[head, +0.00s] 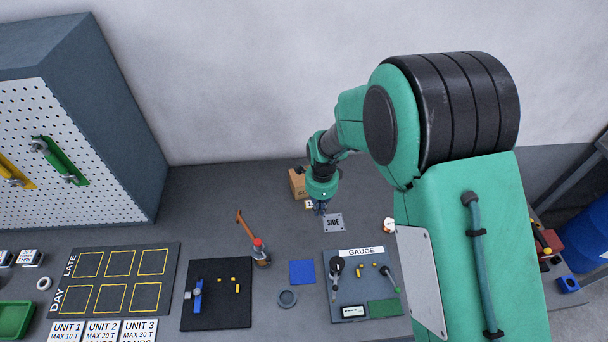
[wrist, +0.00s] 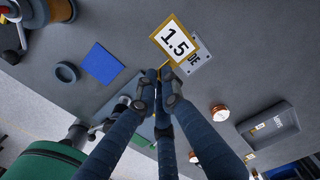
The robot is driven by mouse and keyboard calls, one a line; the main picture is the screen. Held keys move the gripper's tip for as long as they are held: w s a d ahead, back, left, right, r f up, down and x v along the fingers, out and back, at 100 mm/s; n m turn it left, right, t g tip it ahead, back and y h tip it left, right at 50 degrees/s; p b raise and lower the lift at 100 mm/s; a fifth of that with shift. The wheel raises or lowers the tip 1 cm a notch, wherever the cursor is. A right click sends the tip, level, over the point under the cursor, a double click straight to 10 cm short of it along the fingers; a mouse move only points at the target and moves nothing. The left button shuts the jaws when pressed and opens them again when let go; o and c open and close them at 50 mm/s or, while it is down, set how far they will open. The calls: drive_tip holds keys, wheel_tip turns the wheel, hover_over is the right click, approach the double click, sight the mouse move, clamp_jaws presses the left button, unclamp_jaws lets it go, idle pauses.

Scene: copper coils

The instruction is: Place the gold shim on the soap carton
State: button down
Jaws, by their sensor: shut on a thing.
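My gripper (head: 320,208) is at the back of the bench, its fingers shut on the gold shim. In the wrist view the fingertips (wrist: 165,76) meet on a narrow gold part of the gold shim (wrist: 178,42), a gold-edged plate with a white face reading 1.5. A small white patch beside the fingers in the head view looks like its label. A brown cardboard box (head: 297,184), apparently the soap carton, stands just behind and left of my gripper; my arm partly hides it and its lettering is unclear. The carton is not seen in the wrist view.
A grey SIDE plate (head: 333,222) lies right of my gripper, partly behind the shim in the wrist view. A blue square (head: 302,272), grey ring (head: 287,298) and GAUGE board (head: 362,284) lie nearer. An orange-handled tool (head: 247,233) is left.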

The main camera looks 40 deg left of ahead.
drive_tip(key=shift+a, duration=0.1)
drive_tip(key=w+a+f+p, duration=0.1)
drive_tip(key=w+a, duration=0.9)
drive_tip(key=a, duration=0.2)
drive_tip(key=shift+w+f+p, duration=0.15)
drive_tip(key=shift+f+p, duration=0.1)
drive_tip(key=shift+p, duration=0.1)
idle(0.4)
drive_tip(key=shift+f+p, duration=0.3)
drive_tip(key=shift+f, duration=1.5)
drive_tip(key=c, duration=2.3)
unclamp_jaws()
drive_tip(key=shift+f, duration=0.1)
drive_tip(key=o, duration=0.4)
